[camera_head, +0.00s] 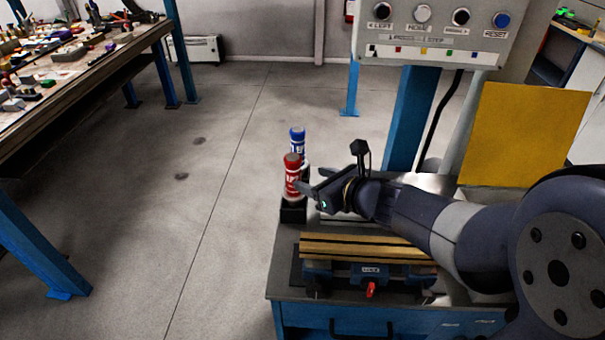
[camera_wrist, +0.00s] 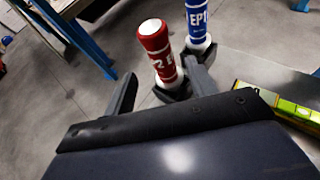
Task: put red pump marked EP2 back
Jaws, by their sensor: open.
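The red pump (camera_head: 292,176) stands upright in a black holder (camera_head: 292,212) at the far left corner of the bench. In the wrist view the red pump (camera_wrist: 158,52) has a white-ringed cap, and only part of its marking shows, reading like "2 E". My gripper (camera_head: 307,180) is open at the right side of the red pump. In the wrist view my gripper's two fingers (camera_wrist: 162,85) lie to either side of the pump's lower part. I cannot tell whether they touch it.
A blue pump (camera_head: 298,142) marked EP1 (camera_wrist: 198,20) stands just behind the red one. A vise with wooden jaws (camera_head: 365,248) sits at the bench front. A control box (camera_head: 430,32) and yellow panel (camera_head: 525,135) stand behind. The floor left of the bench is clear.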

